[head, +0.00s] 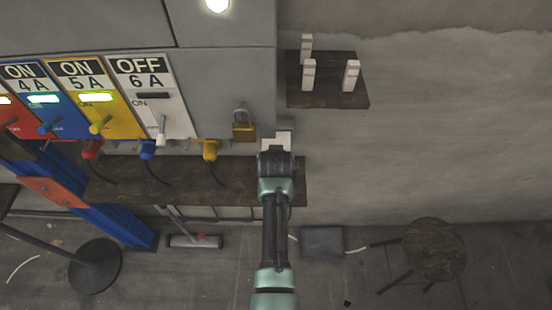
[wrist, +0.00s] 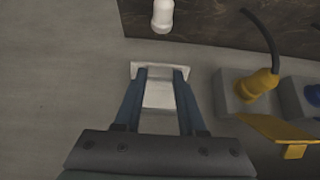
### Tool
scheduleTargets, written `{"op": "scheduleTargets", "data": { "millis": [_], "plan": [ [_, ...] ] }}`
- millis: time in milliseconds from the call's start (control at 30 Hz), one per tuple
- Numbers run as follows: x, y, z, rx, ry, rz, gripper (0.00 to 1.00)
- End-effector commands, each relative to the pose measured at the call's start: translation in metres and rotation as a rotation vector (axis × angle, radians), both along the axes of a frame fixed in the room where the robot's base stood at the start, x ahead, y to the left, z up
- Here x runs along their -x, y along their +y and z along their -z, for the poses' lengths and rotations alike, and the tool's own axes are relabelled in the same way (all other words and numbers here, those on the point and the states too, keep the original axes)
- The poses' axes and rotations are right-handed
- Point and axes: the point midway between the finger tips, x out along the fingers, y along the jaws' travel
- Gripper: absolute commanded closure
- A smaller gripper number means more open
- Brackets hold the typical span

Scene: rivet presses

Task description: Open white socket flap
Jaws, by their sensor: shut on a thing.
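The white socket (head: 284,136) is on the wall at the right end of the row of sockets, partly hidden behind my gripper (head: 276,152). In the wrist view my gripper (wrist: 160,80) has a finger on each side of the white socket flap (wrist: 158,95) and is shut on it. The pale socket plate shows just beyond the fingertips. How far the flap is swung cannot be told.
A dark shelf (head: 125,190) runs below the sockets. A white plug (wrist: 162,15) shows against it. Yellow (head: 211,150), blue (head: 148,150) and red (head: 92,149) plugs sit left of my gripper. A padlock (head: 243,128) and the white OFF 6A panel (head: 160,115) are close by.

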Motion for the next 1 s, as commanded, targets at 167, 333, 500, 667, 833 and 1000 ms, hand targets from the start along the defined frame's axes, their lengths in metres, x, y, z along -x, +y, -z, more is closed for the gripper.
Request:
{"op": "scheduleTargets", "data": {
  "millis": [167,333,500,667,833,1000],
  "plan": [
    [-0.009,0.000,-0.013,0.000,-0.034,0.000,1.00],
    [-0.008,0.000,-0.011,0.000,-0.030,0.000,0.39],
    [-0.006,0.000,-0.008,0.000,-0.024,0.000,0.30],
    [-0.005,0.000,-0.007,0.000,-0.020,0.000,0.30],
    [0.000,0.000,-0.012,0.000,-0.019,0.000,0.30],
    [0.012,0.000,-0.027,0.000,-0.019,0.000,0.30]
  ]
}}
